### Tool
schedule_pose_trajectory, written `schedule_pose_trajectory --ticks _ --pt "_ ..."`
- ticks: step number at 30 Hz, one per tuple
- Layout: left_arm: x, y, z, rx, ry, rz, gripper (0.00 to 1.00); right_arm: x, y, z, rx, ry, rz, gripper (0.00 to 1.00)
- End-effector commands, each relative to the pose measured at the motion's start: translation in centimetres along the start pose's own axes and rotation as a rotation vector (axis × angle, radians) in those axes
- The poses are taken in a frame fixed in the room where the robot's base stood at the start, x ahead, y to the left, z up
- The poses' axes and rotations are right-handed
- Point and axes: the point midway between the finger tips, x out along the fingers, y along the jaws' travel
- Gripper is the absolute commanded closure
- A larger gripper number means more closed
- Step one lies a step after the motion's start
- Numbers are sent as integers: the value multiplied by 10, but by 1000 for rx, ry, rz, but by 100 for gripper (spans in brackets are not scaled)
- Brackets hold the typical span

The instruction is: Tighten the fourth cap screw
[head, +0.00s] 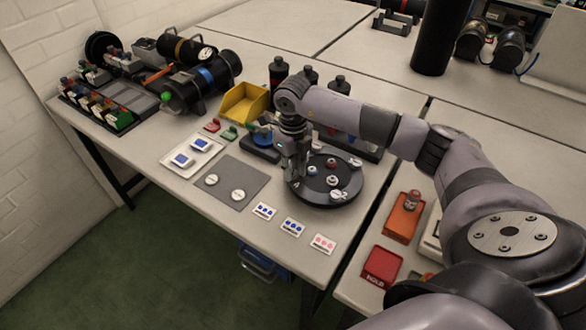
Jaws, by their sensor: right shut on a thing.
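A dark round plate (316,197) lies on the near table, and several small screw heads and fittings show on it. A pale cap screw (355,163) shows at its right edge, and another pale one (338,194) at its front right. My right gripper (297,175) points down at the plate's left edge, with its arm coming in from the right. Its fingers are shut on what seems to be the cap screw there, which they mostly hide. A small white mark is just in front of the fingers. My left gripper is not in view.
A grey mat (231,172) with two pale discs lies left of the plate. Beyond it are a white tray (176,163) and a yellow bin (236,112). Dark bottles (278,75) stand behind my arm. Several printed cards (292,227) lie along the front edge.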

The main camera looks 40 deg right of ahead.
Motion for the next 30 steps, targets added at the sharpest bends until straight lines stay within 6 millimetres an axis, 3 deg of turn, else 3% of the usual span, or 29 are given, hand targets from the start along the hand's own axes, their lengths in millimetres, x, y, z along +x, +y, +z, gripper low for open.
schedule_pose_trajectory --ticks 30 --pt "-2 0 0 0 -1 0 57 -7 -2 4 971 -14 4 100"
